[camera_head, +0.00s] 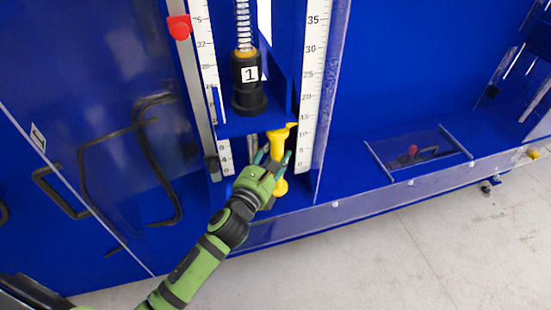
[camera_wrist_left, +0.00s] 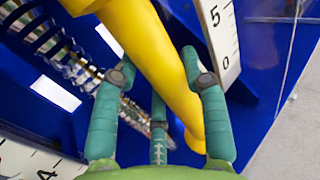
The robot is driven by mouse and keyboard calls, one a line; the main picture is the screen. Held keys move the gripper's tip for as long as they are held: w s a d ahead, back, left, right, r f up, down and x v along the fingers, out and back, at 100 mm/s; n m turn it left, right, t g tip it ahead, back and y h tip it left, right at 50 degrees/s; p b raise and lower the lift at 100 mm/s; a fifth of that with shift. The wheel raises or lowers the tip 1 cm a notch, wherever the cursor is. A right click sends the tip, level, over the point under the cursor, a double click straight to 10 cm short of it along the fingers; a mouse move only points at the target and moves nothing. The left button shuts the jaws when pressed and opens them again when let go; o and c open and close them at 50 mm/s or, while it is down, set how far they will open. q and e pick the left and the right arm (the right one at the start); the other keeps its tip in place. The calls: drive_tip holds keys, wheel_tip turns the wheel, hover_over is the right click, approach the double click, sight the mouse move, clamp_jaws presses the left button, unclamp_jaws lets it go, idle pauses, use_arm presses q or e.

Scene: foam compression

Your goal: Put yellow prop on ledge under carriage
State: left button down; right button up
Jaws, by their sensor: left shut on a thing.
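The yellow prop (camera_head: 279,146) is an upright spool-shaped post with a wider top and foot. It stands under the blue carriage (camera_head: 232,124), toward its right side. My left gripper (camera_head: 272,163) is shut on the prop's shaft, low down. In the left wrist view the prop (camera_wrist_left: 150,50) runs between the teal fingers of my left gripper (camera_wrist_left: 158,75). The prop's foot is close to the blue ledge (camera_head: 296,199), but I cannot tell if it touches. The prop's top is close to the carriage's underside. My right gripper is not in view.
A black weight marked 1 (camera_head: 247,85) sits on the carriage below a spring (camera_head: 243,25). White rulers flank it on the left (camera_head: 207,70) and right (camera_head: 312,75). A clear front panel (camera_head: 380,198) edges the blue frame. A metal spring (camera_wrist_left: 60,50) stands beside the prop.

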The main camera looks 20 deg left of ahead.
use_arm(q)
drive_tip(key=shift+w+d+r, duration=0.1)
drive_tip(key=shift+w, duration=0.4)
wheel_tip(320, 180, down, 3)
drive_tip(key=shift+f, duration=0.15)
drive_tip(key=shift+f+b, duration=0.1)
drive_tip(key=shift+b, duration=0.2)
drive_tip(key=c, duration=0.9)
unclamp_jaws()
drive_tip(key=shift+s+f, duration=0.1)
drive_tip(key=shift+f, duration=0.1)
drive_tip(key=shift+c, duration=0.2)
drive_tip(key=shift+r, duration=0.15)
